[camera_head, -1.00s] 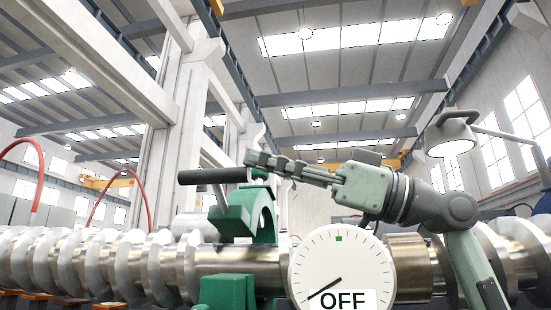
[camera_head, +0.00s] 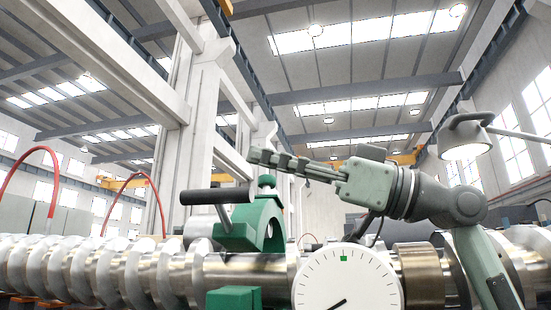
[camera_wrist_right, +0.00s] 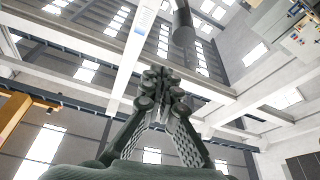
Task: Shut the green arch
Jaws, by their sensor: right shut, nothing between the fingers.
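The green arch (camera_head: 265,224) stands upright over the shiny metal shaft in the head view, with a green block (camera_head: 233,298) below it. A lever with a black handle (camera_head: 217,196) sticks out from the arch to the left, roughly level. My right gripper (camera_head: 258,157) is shut and empty. Its fingers point left, with the tips just above the rounded top of the arch, apart from it as far as I can tell. The shut fingers also show in the wrist view (camera_wrist_right: 160,82). A dark cylinder (camera_wrist_right: 184,30) hangs beyond them there. My left gripper is not seen.
A white dial (camera_head: 347,282) with a green mark stands right of the arch, below my right arm. A ribbed metal screw (camera_head: 100,265) runs along the bottom. A lamp (camera_head: 466,137) hangs at the right.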

